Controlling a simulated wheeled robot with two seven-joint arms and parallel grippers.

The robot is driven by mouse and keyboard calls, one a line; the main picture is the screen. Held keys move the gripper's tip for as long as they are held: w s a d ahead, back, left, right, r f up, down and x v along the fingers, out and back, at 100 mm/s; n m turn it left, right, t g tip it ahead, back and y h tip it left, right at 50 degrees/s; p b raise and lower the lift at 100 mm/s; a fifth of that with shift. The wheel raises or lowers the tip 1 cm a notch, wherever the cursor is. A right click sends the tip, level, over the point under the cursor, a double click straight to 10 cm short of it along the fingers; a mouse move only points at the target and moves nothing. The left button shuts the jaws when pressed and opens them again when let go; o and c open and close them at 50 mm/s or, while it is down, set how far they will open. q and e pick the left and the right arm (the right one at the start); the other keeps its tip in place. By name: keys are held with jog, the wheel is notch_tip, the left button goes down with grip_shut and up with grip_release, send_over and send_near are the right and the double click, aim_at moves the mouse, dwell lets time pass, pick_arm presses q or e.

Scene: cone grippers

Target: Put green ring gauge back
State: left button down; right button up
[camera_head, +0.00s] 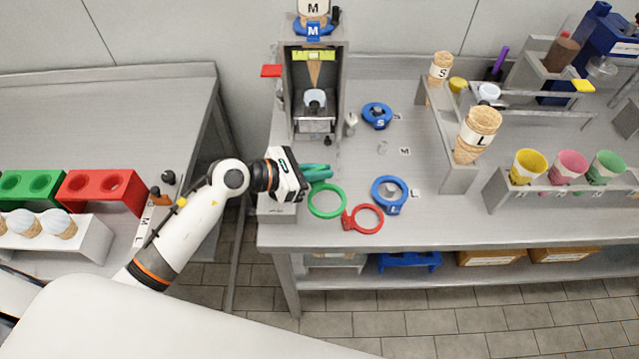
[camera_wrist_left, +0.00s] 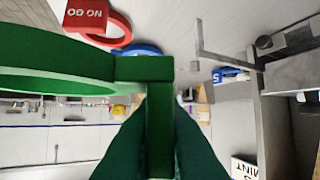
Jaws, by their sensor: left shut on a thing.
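The green ring gauge (camera_head: 313,208) is a flat open ring with a short handle. My left gripper (camera_head: 318,172) is shut on its handle at the left end of the right-hand table. In the left wrist view the ring (camera_wrist_left: 55,88) extends to the left and its handle (camera_wrist_left: 159,115) stands between the green fingers (camera_wrist_left: 160,150). I cannot tell how high the ring is above the tabletop. My right gripper is not in view.
A red ring gauge (camera_head: 352,223), marked NO GO in the wrist view (camera_wrist_left: 88,14), lies beside the green one. Blue rings L (camera_head: 377,203) and S (camera_head: 368,108) lie nearby. A small post (camera_head: 382,147) stands bare by the M label (camera_head: 405,152). A grey fixture (camera_head: 343,90) rises behind.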

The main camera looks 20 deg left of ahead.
pick_arm(q)
notch_tip(320, 180, down, 4)
jog(key=shift+r, duration=0.1)
jog(key=shift+s+f+b, duration=0.15)
jog(key=shift+f+b, duration=0.3)
jog(key=shift+f, duration=0.25)
jog(key=c, duration=1.5)
grip_release()
jog(key=shift+c, duration=0.2)
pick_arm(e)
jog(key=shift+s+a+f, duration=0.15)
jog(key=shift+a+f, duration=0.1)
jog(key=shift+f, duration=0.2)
pick_arm(q)
jog(key=shift+r, duration=0.25)
